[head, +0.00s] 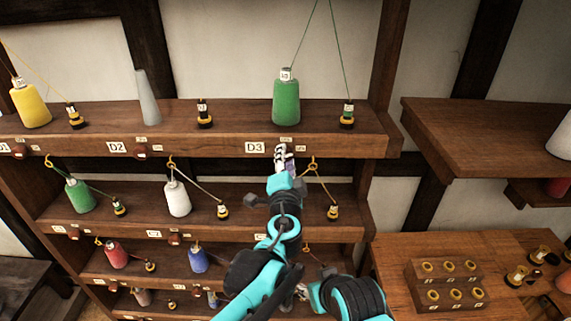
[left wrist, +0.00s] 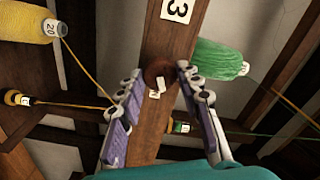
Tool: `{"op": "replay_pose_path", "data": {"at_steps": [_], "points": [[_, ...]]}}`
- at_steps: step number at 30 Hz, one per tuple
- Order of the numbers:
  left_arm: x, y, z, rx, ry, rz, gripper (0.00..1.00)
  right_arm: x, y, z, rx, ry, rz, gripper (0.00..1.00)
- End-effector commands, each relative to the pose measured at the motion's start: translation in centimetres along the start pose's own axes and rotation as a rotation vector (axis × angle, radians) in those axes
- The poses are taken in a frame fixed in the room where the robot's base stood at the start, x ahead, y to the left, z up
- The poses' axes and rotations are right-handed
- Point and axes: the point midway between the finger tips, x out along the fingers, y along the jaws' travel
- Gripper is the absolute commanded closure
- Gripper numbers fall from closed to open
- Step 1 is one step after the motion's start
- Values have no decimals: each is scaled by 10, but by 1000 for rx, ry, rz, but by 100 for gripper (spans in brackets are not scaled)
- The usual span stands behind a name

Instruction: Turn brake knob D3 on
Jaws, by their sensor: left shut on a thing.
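Brake knob D3 (left wrist: 158,74) is a round red-brown knob on the wooden rail, in the left wrist view. A white pointer mark (left wrist: 160,86) sits on its lower side, close to a small white label (left wrist: 153,94) that I cannot read fully. My left gripper (left wrist: 157,76) has its two fingers on either side of the knob and is shut on it. In the head view, my left gripper (head: 285,154) is at the rail just right of the D3 plate (head: 255,148) and hides the knob. My right arm shows at the bottom; its gripper's state is unclear.
A green cone (head: 286,102) and a small bobbin (head: 347,115) stand on the shelf above the rail. A yellow thread guide (head: 313,162) sticks out right of the gripper. Knob D2 (head: 140,152) is further left. A side shelf (head: 480,140) stands at right.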

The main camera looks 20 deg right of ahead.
Motion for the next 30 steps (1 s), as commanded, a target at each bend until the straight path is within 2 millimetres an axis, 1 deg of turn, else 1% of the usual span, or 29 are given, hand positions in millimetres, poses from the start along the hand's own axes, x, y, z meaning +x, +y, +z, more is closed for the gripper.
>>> {"op": "replay_pose_path", "data": {"at_steps": [3, 9, 15, 22, 30], "points": [[0, 1, 0, 103, 1, 0, 94, 5, 0, 3, 0, 0, 0, 60], [0, 1, 0, 256, 1, 0, 94, 9, 0, 6, 0, 0, 0, 60], [0, 1, 0, 364, 1, 0, 94, 12, 0, 8, 0, 0, 0, 60], [0, 0, 0, 431, 1, 0, 94, 13, 0, 9, 0, 0, 0, 60], [0, 0, 0, 449, 1, 0, 94, 14, 0, 10, 0, 0, 0, 60]]}}
